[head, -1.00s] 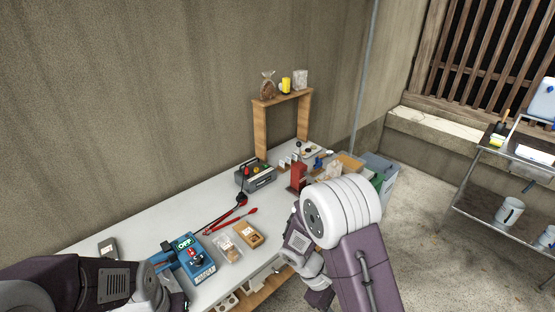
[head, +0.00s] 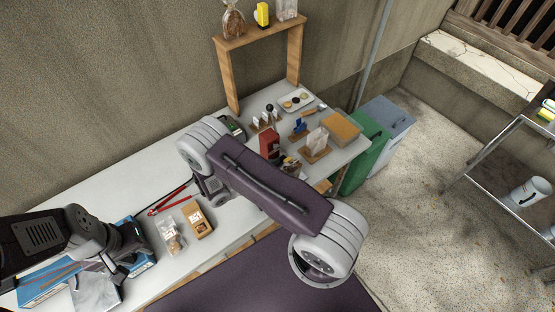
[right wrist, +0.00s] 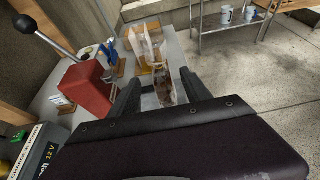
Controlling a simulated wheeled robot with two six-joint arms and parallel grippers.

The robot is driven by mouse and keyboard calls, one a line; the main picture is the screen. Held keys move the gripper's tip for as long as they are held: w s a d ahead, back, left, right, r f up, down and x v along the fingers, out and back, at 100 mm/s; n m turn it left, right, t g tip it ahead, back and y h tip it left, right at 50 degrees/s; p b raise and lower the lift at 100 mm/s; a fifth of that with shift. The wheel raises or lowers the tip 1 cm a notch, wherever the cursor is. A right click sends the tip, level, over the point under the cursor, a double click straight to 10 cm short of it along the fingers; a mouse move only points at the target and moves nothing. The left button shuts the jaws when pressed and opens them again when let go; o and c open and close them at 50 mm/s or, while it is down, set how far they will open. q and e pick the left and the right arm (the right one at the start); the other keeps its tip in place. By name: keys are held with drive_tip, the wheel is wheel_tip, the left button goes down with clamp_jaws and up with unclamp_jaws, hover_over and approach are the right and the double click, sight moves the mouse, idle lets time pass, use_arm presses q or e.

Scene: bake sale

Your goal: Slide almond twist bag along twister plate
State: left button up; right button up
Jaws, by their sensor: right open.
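A small bag with brown contents (right wrist: 165,90), apparently the almond twist bag, shows between the fingers of my right gripper (right wrist: 162,84) in the right wrist view. The gripper is open, and I cannot tell whether either finger touches the bag. A brown item (head: 290,163) beside the red lever machine (head: 268,146) may be the same bag. The red machine also shows in the right wrist view (right wrist: 86,88). I cannot make out the twister plate clearly. In the head view my right arm hides its own fingers. My left gripper (head: 118,262) is at the left over the table; its fingers are unclear.
A clear bag (head: 316,141) stands on a wooden board (head: 314,155), near a tan board (head: 341,129) and a plate of round items (head: 296,100). A wooden shelf (head: 232,80) stands behind. A clear bag (head: 171,238), brown box (head: 198,219) and red tongs (head: 169,200) lie left.

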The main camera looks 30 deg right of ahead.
sight(297, 165)
drive_tip(key=shift+f, duration=0.5)
drive_tip(key=shift+a+r, duration=0.15)
drive_tip(key=shift+a, duration=0.1)
drive_tip(key=shift+s, duration=0.1)
drive_tip(key=p+x, duration=0.2)
drive_tip(key=x, duration=0.7)
drive_tip(key=shift+d, duration=0.15)
drive_tip(key=c, duration=1)
use_arm(q)
drive_tip(key=shift+s+a+r, duration=0.15)
drive_tip(key=shift+a+r, duration=0.05)
drive_tip(key=shift+r, duration=0.4)
use_arm(e)
drive_tip(key=shift+r, duration=0.1)
